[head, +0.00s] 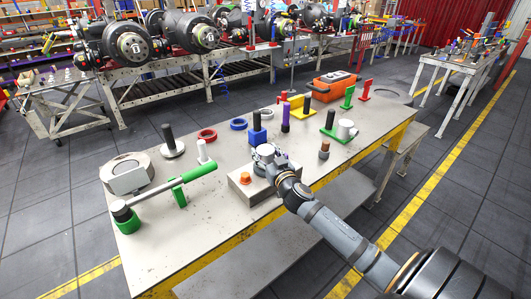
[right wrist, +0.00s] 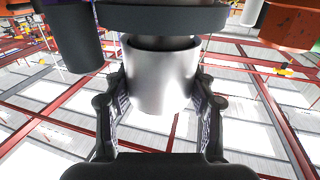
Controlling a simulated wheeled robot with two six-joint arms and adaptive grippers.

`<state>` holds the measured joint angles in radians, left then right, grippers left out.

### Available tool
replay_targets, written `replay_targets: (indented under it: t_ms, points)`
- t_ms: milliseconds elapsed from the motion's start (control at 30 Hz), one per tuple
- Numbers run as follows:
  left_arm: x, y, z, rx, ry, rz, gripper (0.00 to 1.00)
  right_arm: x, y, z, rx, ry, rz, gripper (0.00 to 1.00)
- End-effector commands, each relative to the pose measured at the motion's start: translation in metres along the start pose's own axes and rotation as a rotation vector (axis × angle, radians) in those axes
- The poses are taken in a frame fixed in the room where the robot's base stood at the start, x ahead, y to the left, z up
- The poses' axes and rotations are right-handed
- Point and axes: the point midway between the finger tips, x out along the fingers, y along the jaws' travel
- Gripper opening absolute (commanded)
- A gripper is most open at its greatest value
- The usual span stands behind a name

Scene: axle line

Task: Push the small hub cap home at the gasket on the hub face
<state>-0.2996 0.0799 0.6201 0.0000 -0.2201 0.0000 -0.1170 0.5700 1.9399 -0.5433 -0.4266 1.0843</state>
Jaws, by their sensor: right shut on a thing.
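My right gripper (head: 272,165) is low over the table beside the grey block (head: 244,192). In the right wrist view its two fingers (right wrist: 160,112) are shut on a smooth silver cylinder (right wrist: 160,82), which looks like the small hub cap. A pale round top (head: 265,150) shows at the gripper in the head view. In the wrist view a dark ring (right wrist: 162,18) lies just beyond the silver piece; I cannot tell whether they touch. The hub face and gasket cannot be made out clearly; the gripper hides part of this spot. My left gripper is not in view.
The table (head: 185,228) has a yellow front edge. A green-handled lever tool (head: 170,190) stands to the left. An orange knob (head: 245,178) sits on the grey block. The front left tabletop is clear.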

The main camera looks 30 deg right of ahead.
Motion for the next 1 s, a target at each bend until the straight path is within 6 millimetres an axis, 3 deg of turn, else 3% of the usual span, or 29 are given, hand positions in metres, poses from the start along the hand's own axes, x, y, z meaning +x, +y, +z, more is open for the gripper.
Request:
replay_targets:
  t_ms: [733, 767, 933, 1000]
  points:
    - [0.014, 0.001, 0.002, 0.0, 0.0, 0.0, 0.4, 0.0, 0.0, 0.015, 0.001, -0.001, 0.0, 0.17]
    - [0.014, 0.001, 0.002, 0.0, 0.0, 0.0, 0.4, 0.0, 0.0, 0.015, 0.001, -0.001, 0.0, 0.6]
    - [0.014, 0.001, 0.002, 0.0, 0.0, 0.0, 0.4, 0.0, 0.0, 0.015, 0.0, -0.001, 0.0, 0.82]
    - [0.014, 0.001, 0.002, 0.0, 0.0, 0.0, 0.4, 0.0, 0.0, 0.015, 0.0, -0.001, 0.0, 0.82]
